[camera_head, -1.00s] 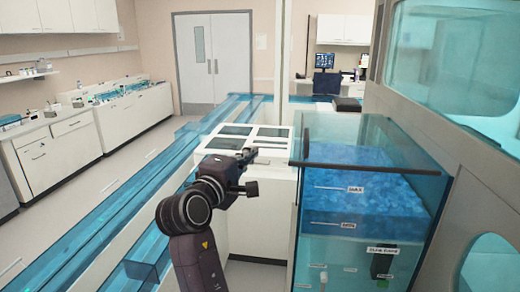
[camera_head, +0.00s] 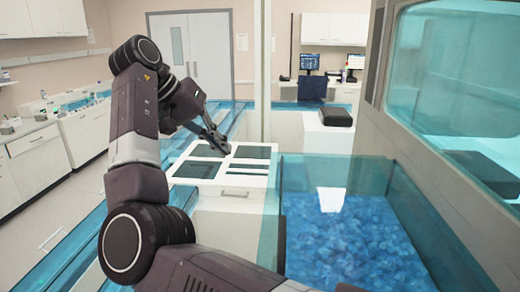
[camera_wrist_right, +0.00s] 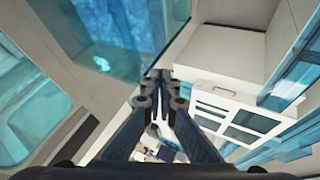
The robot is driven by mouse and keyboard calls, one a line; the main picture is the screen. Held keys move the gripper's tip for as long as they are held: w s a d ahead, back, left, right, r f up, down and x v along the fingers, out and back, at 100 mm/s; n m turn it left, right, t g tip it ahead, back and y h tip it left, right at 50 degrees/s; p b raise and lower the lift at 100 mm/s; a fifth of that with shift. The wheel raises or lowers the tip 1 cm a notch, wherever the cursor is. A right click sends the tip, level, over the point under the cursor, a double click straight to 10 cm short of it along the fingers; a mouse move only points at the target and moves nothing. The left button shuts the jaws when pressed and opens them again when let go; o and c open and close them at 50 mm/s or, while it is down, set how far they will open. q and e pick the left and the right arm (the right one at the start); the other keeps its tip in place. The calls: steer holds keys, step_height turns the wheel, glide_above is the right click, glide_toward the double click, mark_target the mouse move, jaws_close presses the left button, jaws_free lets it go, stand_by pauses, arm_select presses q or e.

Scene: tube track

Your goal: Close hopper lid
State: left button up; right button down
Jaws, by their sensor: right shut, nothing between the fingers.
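The hopper is a box with clear blue-tinted walls, holding a bed of small blue pieces (camera_head: 345,245), at the lower right of the head view. Its tinted walls and contents (camera_wrist_right: 110,25) also show at the upper left of the right wrist view. I cannot make out a separate lid for certain; a tinted upright panel (camera_head: 335,170) stands at the hopper's far side. My right gripper (camera_head: 218,143) is shut and empty, above the white cabinet left of the hopper. Its fingers (camera_wrist_right: 163,78) are close together in the right wrist view. My left gripper is out of view.
A white cabinet top with several dark recessed panels (camera_head: 252,152) lies left of the hopper. A blue track (camera_head: 60,240) runs along the floor at left. A wall with a blue window (camera_head: 455,80) closes off the right. A black box (camera_head: 337,117) sits on a counter behind.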

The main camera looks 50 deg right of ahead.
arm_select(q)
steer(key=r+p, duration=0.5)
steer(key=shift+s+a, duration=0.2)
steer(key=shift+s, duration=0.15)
arm_select(e)
steer(key=s+d+f, duration=0.4)
steer(key=d+f, duration=0.2)
steer(key=d, duration=0.1)
steer(key=shift+s+d+f, duration=0.2)
steer(key=shift+s+f, duration=0.1)
steer(key=shift+f, duration=0.05)
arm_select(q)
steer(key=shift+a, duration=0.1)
